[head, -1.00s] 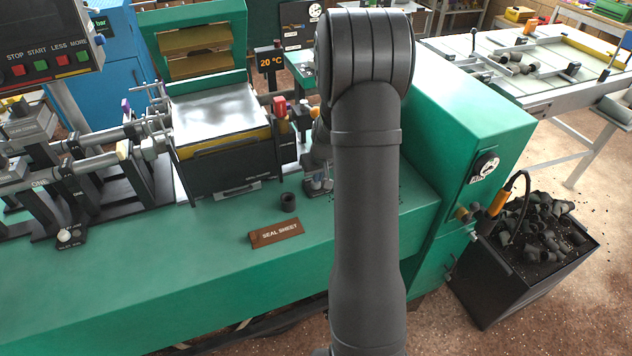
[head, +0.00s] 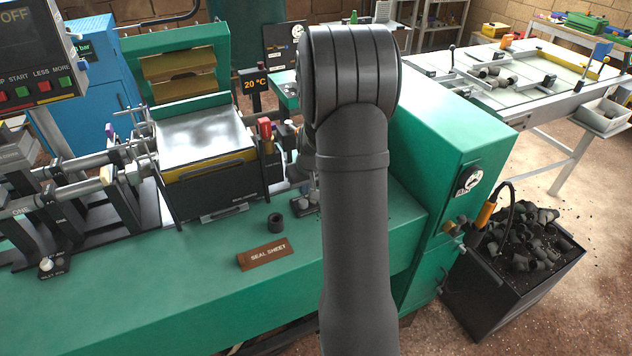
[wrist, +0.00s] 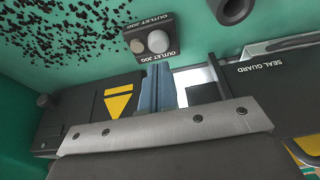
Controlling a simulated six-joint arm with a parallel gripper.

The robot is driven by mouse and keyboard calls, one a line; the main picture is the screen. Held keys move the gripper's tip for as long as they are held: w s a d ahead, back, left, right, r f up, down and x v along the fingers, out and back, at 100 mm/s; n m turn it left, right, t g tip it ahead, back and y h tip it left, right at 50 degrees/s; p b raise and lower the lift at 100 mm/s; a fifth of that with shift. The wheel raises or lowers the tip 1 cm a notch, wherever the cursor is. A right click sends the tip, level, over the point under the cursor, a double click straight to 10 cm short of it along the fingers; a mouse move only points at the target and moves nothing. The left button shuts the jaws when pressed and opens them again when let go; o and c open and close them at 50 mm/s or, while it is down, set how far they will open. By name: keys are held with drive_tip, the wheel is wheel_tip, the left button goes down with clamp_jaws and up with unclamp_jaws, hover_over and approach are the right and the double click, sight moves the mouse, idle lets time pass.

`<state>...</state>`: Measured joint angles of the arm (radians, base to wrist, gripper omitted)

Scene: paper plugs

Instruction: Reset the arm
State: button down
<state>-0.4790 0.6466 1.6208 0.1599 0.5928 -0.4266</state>
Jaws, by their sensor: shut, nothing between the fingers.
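My arm (head: 355,220) rises upright through the middle of the head view, its thick dark joint at the top. In that view my gripper is mostly hidden behind the arm. In the wrist view my gripper (wrist: 156,88) shows as two blue-grey fingers side by side, closed with nothing between them. They point at the green bench top near a dark box labelled OUTLET JOG (wrist: 150,40) with a pale round knob. I cannot tell whether they touch it.
A green machine (head: 90,310) carries a metal-topped press (head: 200,135), a SEAL SHEET sign (head: 264,253) and a black ring (head: 276,222). A green cabinet (head: 450,150) stands right. A bin (head: 510,275) of black plugs sits on the floor. Black crumbs (wrist: 70,25) dot the bench.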

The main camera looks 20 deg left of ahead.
sight(304, 203)
drive_tip(key=shift+f, duration=2.35)
wheel_tip(304, 203, up, 5)
drive_tip(key=shift+f, duration=0.2)
wheel_tip(304, 203, down, 5)
drive_tip(key=shift+r, duration=0.15)
drive_tip(key=d+r+m, duration=0.3)
drive_tip(key=r+m, duration=0.3)
drive_tip(key=r, duration=0.3)
drive_tip(key=s+d+r+m+y, duration=0.1)
drive_tip(key=d+r+m, duration=0.3)
drive_tip(key=r, duration=0.5)
drive_tip(key=s+d+r+m+g+y, duration=0.1)
drive_tip(key=d+r+m, duration=0.3)
drive_tip(key=r+m, duration=0.3)
wheel_tip(304, 203, up, 3)
drive_tip(key=shift+f+m, duration=0.15)
drive_tip(key=shift+m, duration=0.15)
